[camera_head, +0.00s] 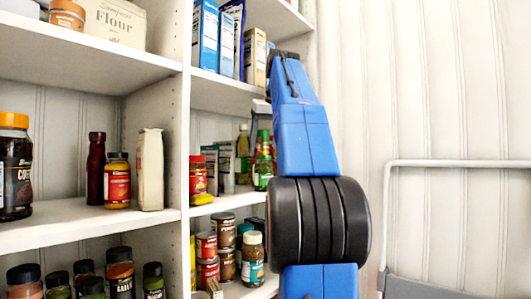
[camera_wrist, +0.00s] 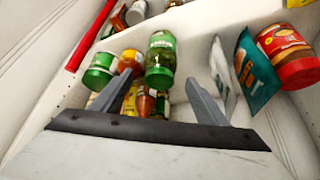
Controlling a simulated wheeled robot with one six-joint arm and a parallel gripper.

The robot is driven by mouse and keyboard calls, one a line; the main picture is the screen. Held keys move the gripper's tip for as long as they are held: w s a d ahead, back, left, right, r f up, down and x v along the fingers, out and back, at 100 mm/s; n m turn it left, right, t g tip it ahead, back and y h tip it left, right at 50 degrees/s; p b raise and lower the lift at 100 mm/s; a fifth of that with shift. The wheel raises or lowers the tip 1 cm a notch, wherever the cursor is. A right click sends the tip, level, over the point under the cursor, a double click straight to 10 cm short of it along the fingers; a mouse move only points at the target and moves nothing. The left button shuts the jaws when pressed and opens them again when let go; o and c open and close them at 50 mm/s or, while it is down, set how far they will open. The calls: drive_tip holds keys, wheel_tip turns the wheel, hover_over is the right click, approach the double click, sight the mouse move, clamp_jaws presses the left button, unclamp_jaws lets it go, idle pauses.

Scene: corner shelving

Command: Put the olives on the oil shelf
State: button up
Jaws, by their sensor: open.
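A green jar with a green lid (camera_wrist: 161,52), which looks like the olives, is in the wrist view, just beyond and between my fingertips. My gripper (camera_wrist: 162,84) is open, with a finger on each side of the jar's line; I cannot tell whether either touches it. In the head view a green jar (camera_head: 263,172) stands on the middle right-hand shelf beside my arm; I cannot tell if it is the same one. My gripper is mostly hidden behind my arm there. A yellowish-green bottle (camera_head: 243,140), possibly oil, stands deeper on that shelf.
Another green-lidded jar (camera_wrist: 98,70) and an orange-lidded bottle (camera_wrist: 130,62) crowd the left; a teal packet (camera_wrist: 256,75) and red jar (camera_wrist: 288,58) are right. An upright divider (camera_head: 186,130) separates the shelves. The left middle shelf (camera_head: 75,222) has bare room.

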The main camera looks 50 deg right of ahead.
drive_tip(key=s+a, duration=0.5)
drive_tip(key=s, duration=0.5)
drive_tip(key=shift+s+a, duration=0.15)
idle(0.5)
